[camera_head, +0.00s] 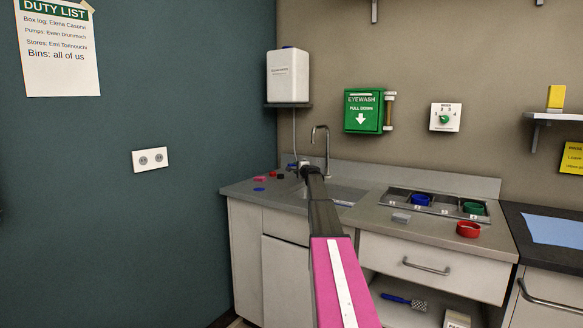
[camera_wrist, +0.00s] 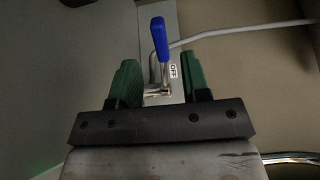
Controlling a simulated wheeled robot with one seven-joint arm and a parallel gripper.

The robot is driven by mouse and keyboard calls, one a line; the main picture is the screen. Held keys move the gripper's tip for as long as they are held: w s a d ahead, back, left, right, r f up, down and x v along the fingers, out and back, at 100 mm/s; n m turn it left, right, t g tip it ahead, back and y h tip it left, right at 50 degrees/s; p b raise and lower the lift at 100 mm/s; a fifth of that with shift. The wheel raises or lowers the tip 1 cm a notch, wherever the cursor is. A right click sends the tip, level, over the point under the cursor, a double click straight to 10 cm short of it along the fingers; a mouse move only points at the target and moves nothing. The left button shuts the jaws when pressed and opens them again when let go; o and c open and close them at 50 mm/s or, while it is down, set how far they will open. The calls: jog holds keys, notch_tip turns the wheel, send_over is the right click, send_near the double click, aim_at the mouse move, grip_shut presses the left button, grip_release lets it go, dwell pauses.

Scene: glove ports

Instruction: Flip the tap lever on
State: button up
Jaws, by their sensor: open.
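The tap lever (camera_wrist: 159,38) is blue and stands upright on a metal valve (camera_wrist: 155,91) in the wrist view. A small label reading "OFF" (camera_wrist: 173,71) is beside it. My gripper (camera_wrist: 158,75) is open, with its green fingers on either side of the valve and the lower part of the lever. I cannot tell whether either finger touches it. In the head view my arm reaches to the back left of the counter, and my gripper (camera_head: 302,166) is small there, left of the curved faucet (camera_head: 321,140). The lever is mostly hidden in that view.
The grey counter (camera_head: 245,189) has small red, blue and black items at its left end. A white container (camera_head: 289,75) stands on a shelf (camera_head: 289,105) above, with a thin tube running down. A sink (camera_head: 345,193) and a divided tray (camera_head: 398,192) lie to the right.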

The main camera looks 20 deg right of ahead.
aim_at(292, 165)
jog(key=w, duration=0.4)
jog(key=w+a, duration=0.1)
jog(key=w, duration=0.2)
jog(key=shift+s, duration=0.1)
grip_shut()
